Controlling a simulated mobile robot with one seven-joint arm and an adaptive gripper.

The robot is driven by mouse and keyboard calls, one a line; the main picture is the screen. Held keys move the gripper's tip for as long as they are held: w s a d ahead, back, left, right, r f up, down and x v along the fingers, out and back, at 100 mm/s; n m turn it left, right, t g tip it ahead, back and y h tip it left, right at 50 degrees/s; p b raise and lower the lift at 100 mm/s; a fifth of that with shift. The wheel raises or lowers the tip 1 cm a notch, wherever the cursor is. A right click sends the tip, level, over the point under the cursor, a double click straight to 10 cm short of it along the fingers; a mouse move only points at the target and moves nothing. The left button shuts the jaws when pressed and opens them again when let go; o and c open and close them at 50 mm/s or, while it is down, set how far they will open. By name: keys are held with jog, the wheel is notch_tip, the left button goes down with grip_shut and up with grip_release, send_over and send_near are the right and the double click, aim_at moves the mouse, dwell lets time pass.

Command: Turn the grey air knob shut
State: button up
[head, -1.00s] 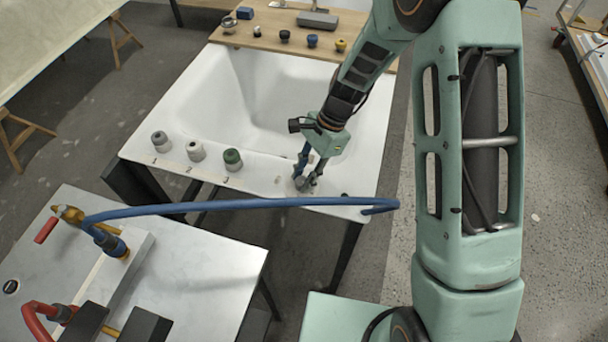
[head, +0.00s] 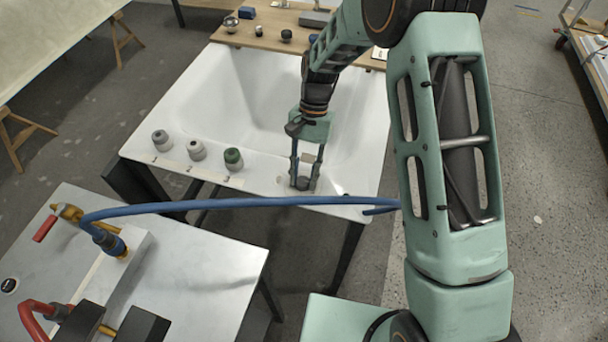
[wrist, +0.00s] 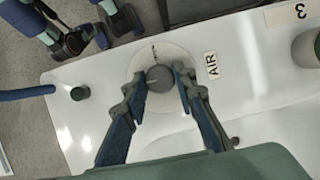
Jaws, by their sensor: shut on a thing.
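The grey air knob (wrist: 159,79) is a short round knob on a pale disc (wrist: 178,56) on the tub's white rim. The disc carries small markings, too small to read, and an AIR label (wrist: 212,65) sits beside it. My gripper (wrist: 160,84) has one finger on each side of the knob and is shut on it. In the head view my gripper (head: 303,184) reaches down to the rim from above, and the knob (head: 303,183) is partly hidden between the fingertips. I cannot tell where the knob's pointer stands.
A blue hose (head: 230,202) arches in front of the rim from the metal table (head: 195,265).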

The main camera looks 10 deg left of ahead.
jog(key=shift+n, duration=0.3)
jog(key=o, duration=1.2)
jog(key=shift+c, duration=0.2)
jog(key=v, duration=1.2)
jog(key=shift+r, duration=0.1)
